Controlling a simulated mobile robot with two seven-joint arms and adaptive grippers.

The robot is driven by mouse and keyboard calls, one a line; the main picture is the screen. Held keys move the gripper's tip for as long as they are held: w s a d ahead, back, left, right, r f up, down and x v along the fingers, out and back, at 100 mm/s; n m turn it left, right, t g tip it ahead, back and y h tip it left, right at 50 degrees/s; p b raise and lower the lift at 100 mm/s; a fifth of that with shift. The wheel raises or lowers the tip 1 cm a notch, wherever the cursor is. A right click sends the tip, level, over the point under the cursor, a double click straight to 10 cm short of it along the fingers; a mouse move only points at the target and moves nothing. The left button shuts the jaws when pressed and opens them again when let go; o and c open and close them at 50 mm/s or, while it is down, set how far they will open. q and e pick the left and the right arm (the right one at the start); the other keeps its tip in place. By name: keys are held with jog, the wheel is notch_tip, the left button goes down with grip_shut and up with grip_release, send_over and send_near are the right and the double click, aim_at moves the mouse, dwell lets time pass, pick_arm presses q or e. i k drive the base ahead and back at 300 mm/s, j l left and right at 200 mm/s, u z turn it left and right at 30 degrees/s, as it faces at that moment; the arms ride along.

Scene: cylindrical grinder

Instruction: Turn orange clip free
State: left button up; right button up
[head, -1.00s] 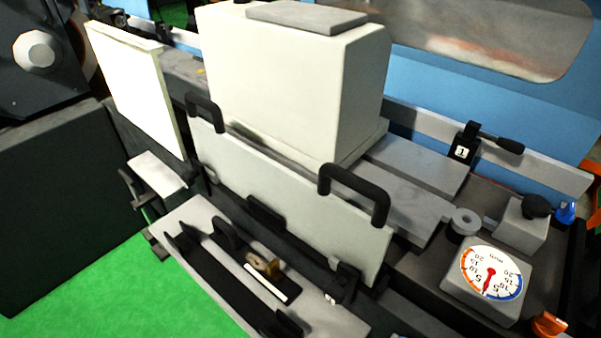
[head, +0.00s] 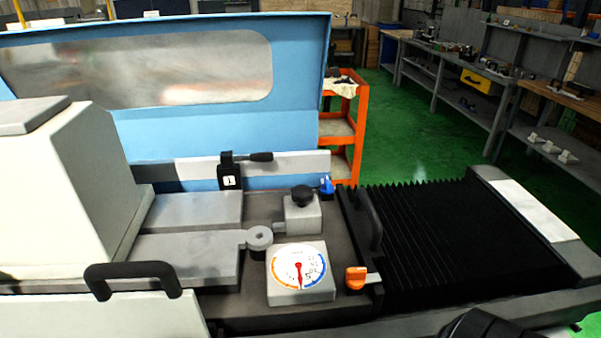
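The orange clip (head: 356,277) sits at the near end of a dark plate, beside the left edge of the black bellows. A small grey tab sticks out to its right. A matching blue clip (head: 326,184) sits at the far end of that plate. A black handle (head: 368,218) stands on the plate between the two clips. Nothing touches the orange clip. A dark rounded part at the bottom right edge appears to be mine. Neither gripper's fingers show.
Left of the orange clip is a dial gauge (head: 299,272) with a red needle. Behind it is a grey block with a black knob (head: 302,196). Black bellows (head: 432,235) spread to the right. A white cover with a black handle (head: 133,277) is at the left.

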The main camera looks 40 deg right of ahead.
aim_at(356, 279)
jog(key=z, duration=0.4)
jog(key=l+z, duration=0.1)
jog(key=z, duration=0.3)
jog(key=i+z, duration=0.1)
jog(key=z, duration=0.8)
jog(key=k+l, duration=0.05)
